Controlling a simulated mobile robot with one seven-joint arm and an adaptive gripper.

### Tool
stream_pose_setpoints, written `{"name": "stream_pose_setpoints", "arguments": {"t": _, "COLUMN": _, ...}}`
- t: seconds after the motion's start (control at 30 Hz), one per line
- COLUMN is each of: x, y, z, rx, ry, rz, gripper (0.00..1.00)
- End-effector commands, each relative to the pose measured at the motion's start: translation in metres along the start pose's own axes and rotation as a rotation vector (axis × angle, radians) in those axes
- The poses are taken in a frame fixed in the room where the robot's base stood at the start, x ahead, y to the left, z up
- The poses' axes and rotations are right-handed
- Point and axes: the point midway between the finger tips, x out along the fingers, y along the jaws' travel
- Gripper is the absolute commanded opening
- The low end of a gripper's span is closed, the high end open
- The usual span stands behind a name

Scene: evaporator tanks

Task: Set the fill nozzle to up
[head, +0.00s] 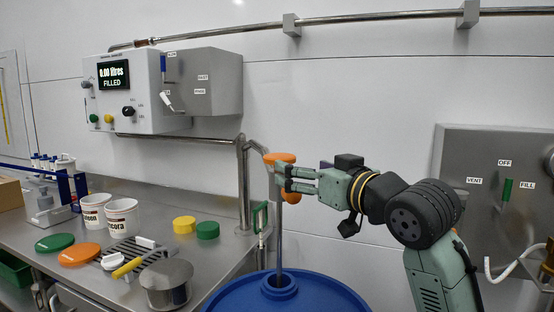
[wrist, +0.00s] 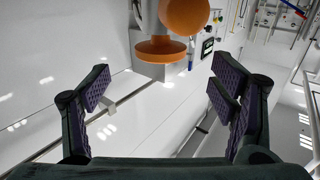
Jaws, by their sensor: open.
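The fill nozzle has orange knob-like parts (head: 281,158) on a metal body at the end of a bent pipe. Its thin tube (head: 279,235) runs down into the opening of a blue drum (head: 325,291). My gripper (head: 282,178) reaches in from the right at the height of the orange parts and overlaps them in the head view. In the wrist view, my gripper (wrist: 165,90) has its fingers wide apart with nothing between the pads. The orange parts (wrist: 185,17) lie at the top, beyond the fingertips. Contact cannot be told.
A steel bench (head: 225,262) at left holds white cups (head: 121,217), coloured lids and a metal pot (head: 167,283). A control box (head: 129,88) on the wall reads 0.00 litres, FILLED. A VENT/OFF/FILL panel (head: 478,218) with a green lever stands at right, behind my arm.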

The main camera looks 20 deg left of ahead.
Motion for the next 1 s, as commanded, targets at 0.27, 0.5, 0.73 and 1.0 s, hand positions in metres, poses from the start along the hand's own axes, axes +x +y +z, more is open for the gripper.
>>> {"name": "stream_pose_setpoints", "arguments": {"t": 0.27, "x": 0.054, "y": -0.001, "z": -0.002, "rx": -0.001, "ry": -0.001, "rz": -0.001, "gripper": 0.79}}
{"name": "stream_pose_setpoints", "arguments": {"t": 0.5, "x": 0.086, "y": -0.001, "z": -0.001, "rx": -0.001, "ry": 0.001, "rz": -0.001, "gripper": 0.79}}
{"name": "stream_pose_setpoints", "arguments": {"t": 0.73, "x": 0.094, "y": -0.001, "z": 0.000, "rx": -0.002, "ry": 0.001, "rz": 0.000, "gripper": 0.79}}
{"name": "stream_pose_setpoints", "arguments": {"t": 1.0, "x": 0.094, "y": -0.001, "z": 0.000, "rx": -0.002, "ry": 0.001, "rz": 0.000, "gripper": 0.72}}
